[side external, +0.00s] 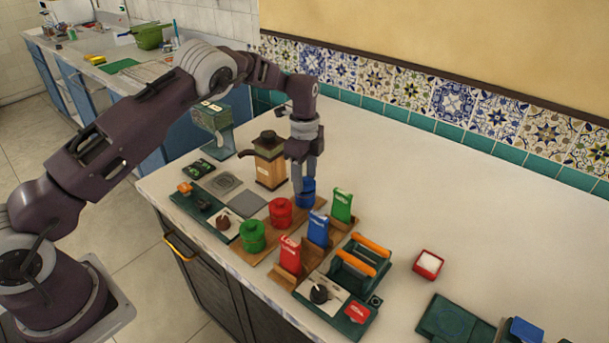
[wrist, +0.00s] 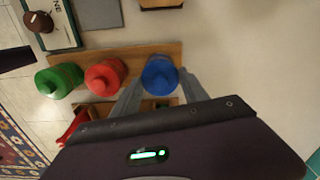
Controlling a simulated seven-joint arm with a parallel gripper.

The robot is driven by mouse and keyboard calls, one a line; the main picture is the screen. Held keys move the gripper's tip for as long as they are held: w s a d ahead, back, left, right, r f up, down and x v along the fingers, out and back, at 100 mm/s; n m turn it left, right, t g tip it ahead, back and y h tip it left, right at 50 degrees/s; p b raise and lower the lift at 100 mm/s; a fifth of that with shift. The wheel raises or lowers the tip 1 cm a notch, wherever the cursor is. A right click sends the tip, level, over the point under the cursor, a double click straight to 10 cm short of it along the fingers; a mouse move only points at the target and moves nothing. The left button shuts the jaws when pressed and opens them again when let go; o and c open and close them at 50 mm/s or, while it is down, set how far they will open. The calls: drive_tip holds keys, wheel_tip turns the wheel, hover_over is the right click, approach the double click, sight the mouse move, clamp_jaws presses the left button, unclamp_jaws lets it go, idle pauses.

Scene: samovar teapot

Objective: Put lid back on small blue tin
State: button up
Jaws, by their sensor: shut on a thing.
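The small blue tin (side external: 306,196) stands at the far right end of a wooden board, beside the red and green tins. My gripper (side external: 301,183) points down directly over it, with its fingertips at the tin's top. In the wrist view the round blue lid (wrist: 160,73) sits between my two fingers (wrist: 160,84), which are shut on it. The lid covers the tin's body from above. I cannot tell whether it is fully seated on the rim.
The red tin (side external: 280,211) and green tin (side external: 252,236) stand in the same row. Red, blue and green upright packets (side external: 318,230) stand close in front. A wooden grinder (side external: 269,163) is behind. The counter to the right is mostly clear, with a small red box (side external: 428,265).

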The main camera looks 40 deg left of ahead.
idle(0.4)
drive_tip(key=o, duration=1.9)
drive_tip(key=shift+r, duration=3.5)
clamp_jaws()
